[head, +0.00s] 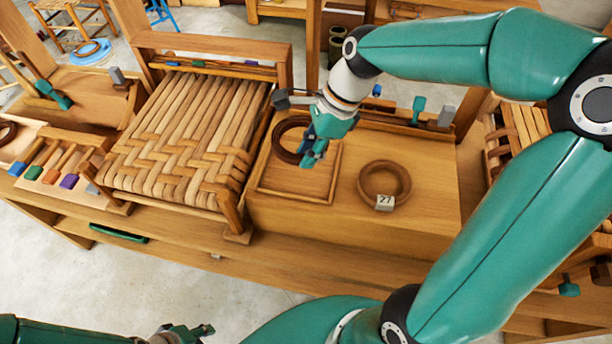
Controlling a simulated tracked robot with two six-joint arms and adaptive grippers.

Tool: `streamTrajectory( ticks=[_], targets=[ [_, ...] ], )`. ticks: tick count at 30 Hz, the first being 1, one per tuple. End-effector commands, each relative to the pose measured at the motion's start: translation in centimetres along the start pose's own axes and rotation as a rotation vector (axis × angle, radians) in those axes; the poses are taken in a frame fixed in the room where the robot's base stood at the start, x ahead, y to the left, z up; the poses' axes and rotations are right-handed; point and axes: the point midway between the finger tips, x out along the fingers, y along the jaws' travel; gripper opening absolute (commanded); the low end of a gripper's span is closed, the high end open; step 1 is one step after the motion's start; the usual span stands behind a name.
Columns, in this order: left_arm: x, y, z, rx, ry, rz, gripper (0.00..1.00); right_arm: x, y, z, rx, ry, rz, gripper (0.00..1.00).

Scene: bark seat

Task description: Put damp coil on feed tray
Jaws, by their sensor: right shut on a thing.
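A dark brown coil (279,149), which looks like the damp coil, is at my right gripper (313,154). The gripper is shut on the coil's right side. The coil is over the back left part of a square, low-rimmed wooden tray (300,193), likely the feed tray; I cannot tell whether it touches the tray. The gripper hides part of the coil and the tray's back right. A lighter brown coil (366,190) with a tag marked 27 lies on the bench box right of the tray. My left gripper (196,332) is at the bottom edge, away from these things; its jaws are unclear.
A woven bark seat (180,140) stands left of the tray. A rack of colour-ended tools (55,170) is further left. Small teal and grey tools stand along the back ledge (410,125). The box top around the lighter coil (430,185) is clear.

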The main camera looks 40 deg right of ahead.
Motion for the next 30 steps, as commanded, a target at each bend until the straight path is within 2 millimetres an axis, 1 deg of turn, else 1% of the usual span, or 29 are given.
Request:
streamTrajectory(
  ticks=[1, 3, 6, 11, 18, 21, 29, 30],
  targets=[
    [0.1, 0.0, 0.0, 0.000, 0.000, 0.000, 0.35, 1.2, 0.1, -0.6, 0.003, 0.001, 0.005, 0.00],
    [0.2, -0.1, 0.0, 0.000, 0.001, 0.000, 0.35, 2.5, 0.0, -1.1, 0.004, 0.001, 0.003, 0.00],
    [0.2, -0.1, 0.0, 0.000, 0.001, 0.000, 0.35, 3.6, 0.0, -1.6, 0.003, 0.000, 0.001, 0.00],
    [0.2, -0.1, 0.0, 0.000, 0.001, 0.000, 0.35, 4.5, -0.1, -2.0, 0.003, 0.000, 0.000, 0.00],
    [0.5, -0.2, 0.0, 0.000, 0.001, 0.000, 0.35, 7.4, -0.1, -3.3, 0.005, 0.000, 0.002, 0.00],
    [0.5, -0.2, 0.0, 0.000, 0.001, 0.000, 0.35, 8.0, -0.1, -3.5, 0.003, 0.000, -0.001, 0.00],
    [0.5, -0.2, 0.0, 0.000, 0.001, 0.000, 0.35, 8.1, -0.1, -3.6, 0.003, 0.000, -0.002, 0.00],
    [0.5, -0.2, 0.0, 0.000, 0.001, 0.000, 0.35, 8.1, -0.1, -3.6, 0.003, 0.000, -0.002, 0.27]
  ],
)
